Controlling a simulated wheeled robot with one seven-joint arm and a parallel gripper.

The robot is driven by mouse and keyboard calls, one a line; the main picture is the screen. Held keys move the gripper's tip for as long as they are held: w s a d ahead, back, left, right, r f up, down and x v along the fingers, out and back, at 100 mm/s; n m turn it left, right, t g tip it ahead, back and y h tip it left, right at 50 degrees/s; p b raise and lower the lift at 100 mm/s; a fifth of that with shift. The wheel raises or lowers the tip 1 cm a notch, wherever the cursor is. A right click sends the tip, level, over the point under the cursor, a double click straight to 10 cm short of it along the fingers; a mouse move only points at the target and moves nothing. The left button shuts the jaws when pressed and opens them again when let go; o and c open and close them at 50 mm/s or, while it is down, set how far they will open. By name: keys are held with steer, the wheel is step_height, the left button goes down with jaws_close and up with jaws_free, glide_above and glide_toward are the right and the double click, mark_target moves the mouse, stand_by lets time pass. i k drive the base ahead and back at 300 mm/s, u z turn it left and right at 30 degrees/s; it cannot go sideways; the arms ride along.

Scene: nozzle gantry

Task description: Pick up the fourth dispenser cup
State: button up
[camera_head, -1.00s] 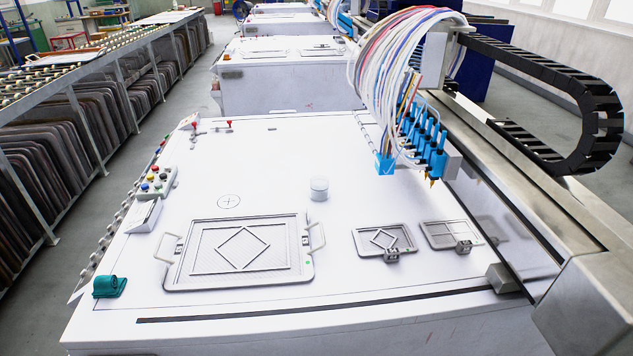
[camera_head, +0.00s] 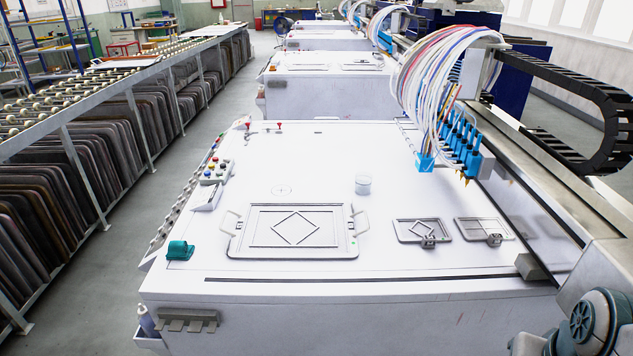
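One small white translucent cup (camera_head: 363,185) stands upright on the white gantry table (camera_head: 250,290), right of the marked circle and behind the trays. I cannot tell whether it is the fourth dispenser cup. A row of blue dispenser nozzles (camera_head: 462,140) with a bundle of hoses hangs over the table to the right of the cup. My gripper is not in view. A joint of what seems to be my arm shows at the lower right edge.
A large handled tray (camera_head: 292,254) and two smaller trays, one of them (camera_head: 421,242) nearer the middle, lie on the table. A teal object (camera_head: 179,250) sits at the front left corner. A roller rack (camera_head: 120,95) lines the left; the floor aisle (camera_head: 108,270) between is clear.

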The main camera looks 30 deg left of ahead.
mark_target(363, 183)
steer(key=u, duration=0.9)
steer(key=i, duration=1)
